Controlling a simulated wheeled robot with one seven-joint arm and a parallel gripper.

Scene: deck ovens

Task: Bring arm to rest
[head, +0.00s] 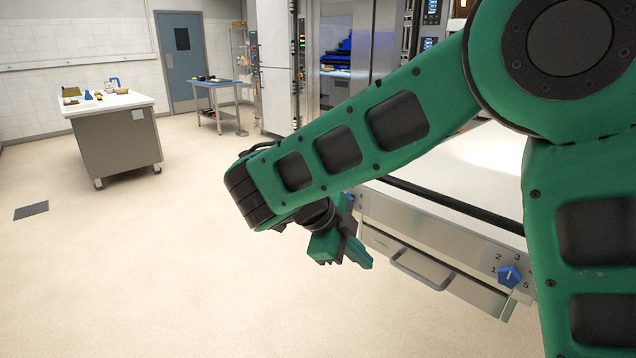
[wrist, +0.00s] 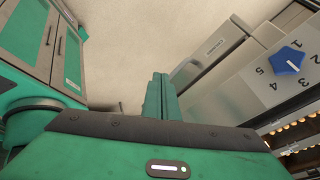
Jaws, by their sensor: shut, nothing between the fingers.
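The deck oven (head: 440,235) stands close on the right, with a blue dial (head: 509,276) and a drawer handle (head: 420,270) jutting out. A wheeled counter (head: 118,142) and a blue side table (head: 216,98) stand farther back. The floor at left is clear.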

